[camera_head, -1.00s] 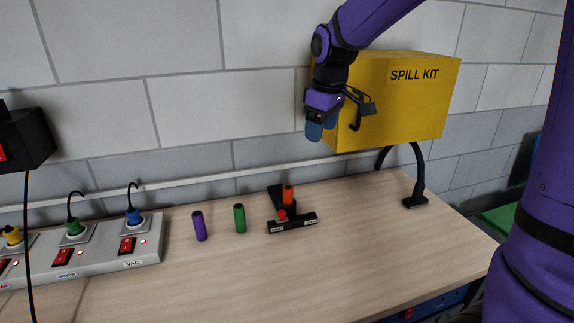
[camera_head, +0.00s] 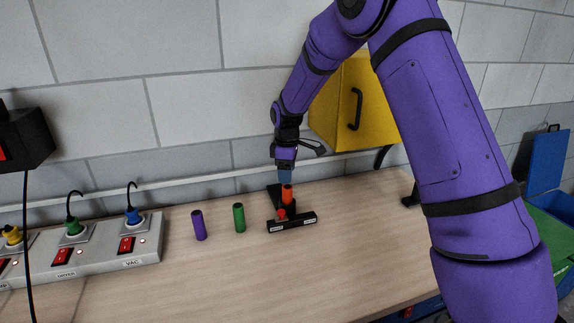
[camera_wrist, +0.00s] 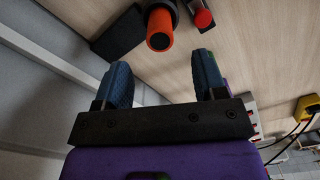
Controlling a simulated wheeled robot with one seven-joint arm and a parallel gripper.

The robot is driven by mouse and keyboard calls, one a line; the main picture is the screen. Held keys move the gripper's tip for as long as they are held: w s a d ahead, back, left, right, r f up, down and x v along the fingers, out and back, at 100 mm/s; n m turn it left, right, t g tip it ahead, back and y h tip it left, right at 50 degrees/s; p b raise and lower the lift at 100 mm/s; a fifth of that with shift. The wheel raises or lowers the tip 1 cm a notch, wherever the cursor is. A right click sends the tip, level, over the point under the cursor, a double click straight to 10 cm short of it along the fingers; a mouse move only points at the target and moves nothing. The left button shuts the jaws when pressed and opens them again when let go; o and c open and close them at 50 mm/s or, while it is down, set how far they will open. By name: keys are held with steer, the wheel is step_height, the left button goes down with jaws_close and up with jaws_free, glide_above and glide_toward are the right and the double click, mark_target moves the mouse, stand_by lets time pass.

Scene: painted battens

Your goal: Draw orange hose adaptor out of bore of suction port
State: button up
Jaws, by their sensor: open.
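The orange hose adaptor (camera_head: 287,193) stands upright in the black suction port (camera_head: 292,223) on the bench. A red knob (camera_head: 282,214) sits on the port in front of it. My gripper (camera_head: 285,178) is just above and behind the adaptor's top in the head view, pointing down. In the wrist view the blue fingers of my gripper (camera_wrist: 164,75) are apart with nothing between them. The orange adaptor (camera_wrist: 160,28) lies beyond the fingertips there, its dark round end facing the camera. The red knob (camera_wrist: 202,18) is beside it. The bore is hidden by the adaptor.
A green cylinder (camera_head: 239,218) and a purple cylinder (camera_head: 199,225) stand left of the port. A power strip (camera_head: 100,250) with plugs lies further left. The yellow spill kit cabinet (camera_head: 375,100) is on the wall behind my arm. The bench's front middle is clear.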

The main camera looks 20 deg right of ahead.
mark_target(287, 186)
step_height(287, 186, down, 8)
steer(key=shift+f, duration=0.2)
stand_by(0.3)
steer(key=c, duration=1)
steer(key=shift+r, duration=0.2)
steer(key=shift+r, duration=2.7)
steer(key=shift+r, duration=1.5)
